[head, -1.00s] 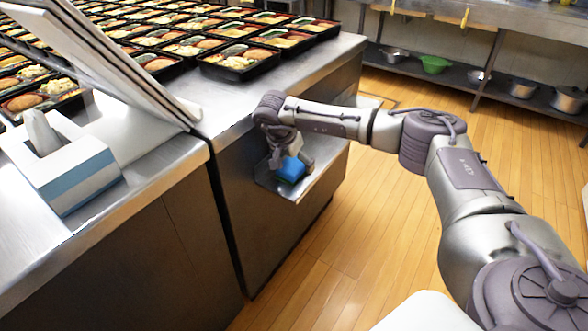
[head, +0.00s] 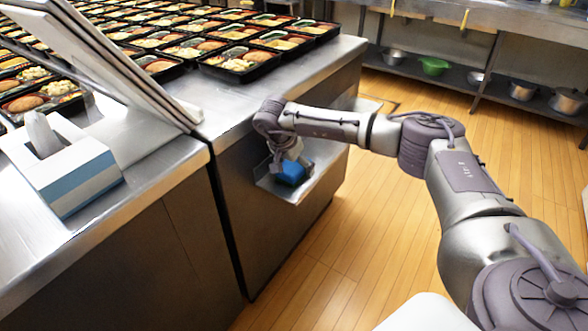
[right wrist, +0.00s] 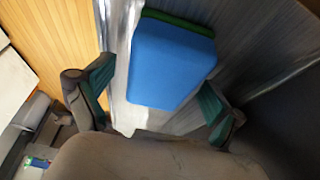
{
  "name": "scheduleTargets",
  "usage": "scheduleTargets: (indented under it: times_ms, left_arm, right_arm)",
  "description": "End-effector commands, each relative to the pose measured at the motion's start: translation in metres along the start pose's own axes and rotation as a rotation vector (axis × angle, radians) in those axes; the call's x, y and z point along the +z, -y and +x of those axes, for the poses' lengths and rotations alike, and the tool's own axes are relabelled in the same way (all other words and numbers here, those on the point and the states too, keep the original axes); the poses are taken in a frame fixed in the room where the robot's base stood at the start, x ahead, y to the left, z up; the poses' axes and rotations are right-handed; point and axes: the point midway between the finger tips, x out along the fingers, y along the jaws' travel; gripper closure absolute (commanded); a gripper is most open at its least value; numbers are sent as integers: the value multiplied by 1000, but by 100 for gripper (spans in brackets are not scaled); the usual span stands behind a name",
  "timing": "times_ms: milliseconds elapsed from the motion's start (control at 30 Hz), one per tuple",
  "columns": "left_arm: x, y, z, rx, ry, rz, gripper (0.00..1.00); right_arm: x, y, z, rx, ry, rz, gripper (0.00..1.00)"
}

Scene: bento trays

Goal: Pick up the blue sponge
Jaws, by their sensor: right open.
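The blue sponge (head: 292,173) lies on a small metal shelf (head: 325,163) on the side of the steel counter. In the right wrist view the sponge (right wrist: 172,62) is a blue block with a green layer along its far edge. My right gripper (head: 287,158) is just over the sponge and hides part of it in the head view. In the right wrist view my right gripper (right wrist: 156,88) is open, its green-padded fingers on either side of the sponge's near end, with gaps visible. My left gripper is not in view.
A steel counter (head: 225,112) holds many bento trays (head: 240,62). A tissue box (head: 68,175) and leaning boards (head: 110,60) stand on the left. Wooden floor (head: 350,250) is open to the right. Bowls (head: 435,66) sit on a far shelf.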

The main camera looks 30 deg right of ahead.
Motion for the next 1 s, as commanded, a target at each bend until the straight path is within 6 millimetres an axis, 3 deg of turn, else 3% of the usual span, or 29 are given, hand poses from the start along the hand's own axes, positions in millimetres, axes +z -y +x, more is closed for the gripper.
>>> scheduleTargets:
  times_ms: [33,300,400,667,800,1000]
  left_arm:
    - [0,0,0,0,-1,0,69]
    - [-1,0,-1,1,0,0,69]
    - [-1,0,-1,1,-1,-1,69]
    - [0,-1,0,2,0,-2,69]
    - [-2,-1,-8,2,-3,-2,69]
    - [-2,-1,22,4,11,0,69]
  right_arm:
    - [0,0,0,0,0,0,8]
    - [0,0,0,-1,0,0,53]
    - [0,0,0,-1,0,0,64]
    - [-1,0,-2,-2,0,0,64]
    - [-5,1,-12,-3,-1,1,64]
    - [-19,1,-46,-5,-1,1,64]
